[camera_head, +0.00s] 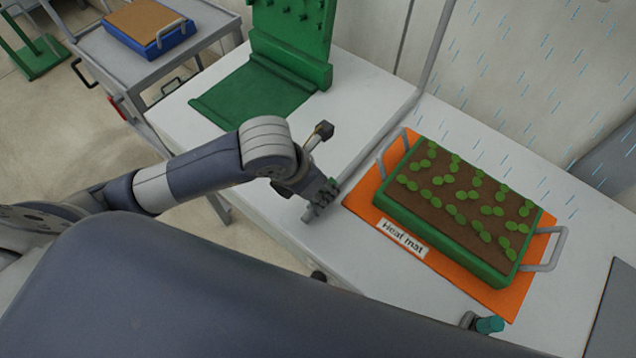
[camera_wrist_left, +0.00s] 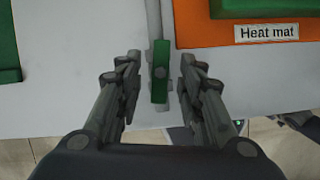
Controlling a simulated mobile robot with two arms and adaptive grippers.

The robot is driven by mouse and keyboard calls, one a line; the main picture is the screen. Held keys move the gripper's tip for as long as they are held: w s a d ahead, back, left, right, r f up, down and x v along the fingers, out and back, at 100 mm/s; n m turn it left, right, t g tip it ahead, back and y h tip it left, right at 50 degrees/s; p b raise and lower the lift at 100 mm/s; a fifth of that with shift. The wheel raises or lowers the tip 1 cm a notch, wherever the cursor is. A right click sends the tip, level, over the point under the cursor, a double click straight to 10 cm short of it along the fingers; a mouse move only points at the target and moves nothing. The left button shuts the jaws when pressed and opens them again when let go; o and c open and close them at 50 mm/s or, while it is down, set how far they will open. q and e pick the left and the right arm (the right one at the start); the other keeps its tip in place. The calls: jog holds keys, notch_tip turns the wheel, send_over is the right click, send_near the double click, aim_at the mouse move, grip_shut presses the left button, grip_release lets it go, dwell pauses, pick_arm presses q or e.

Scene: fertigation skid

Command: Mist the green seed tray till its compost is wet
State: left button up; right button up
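The green seed tray (camera_head: 440,235), with brown compost and rows of seedlings, sits on the orange heat mat (camera_head: 362,212). I cannot tell whether the compost is wet. Blue mist streaks (camera_head: 560,100) show behind and right of the tray. A grey pipe (camera_head: 378,142) runs along the bench left of the mat. My left gripper (camera_head: 320,200) is over its near end. In the left wrist view a green handle (camera_wrist_left: 160,72) lies in line with the pipe, between the open fingers (camera_wrist_left: 160,90), with gaps on both sides. My right gripper is not clearly seen.
A green stand (camera_head: 292,40) with a flat green base is at the back left of the white bench. A blue tray (camera_head: 150,45) with brown fill is on a grey cart at the far left.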

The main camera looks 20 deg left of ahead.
pick_arm(q)
jog(key=v, duration=0.7)
jog(key=shift+s+r, duration=0.15)
jog(key=shift+r, duration=0.05)
dwell(0.3)
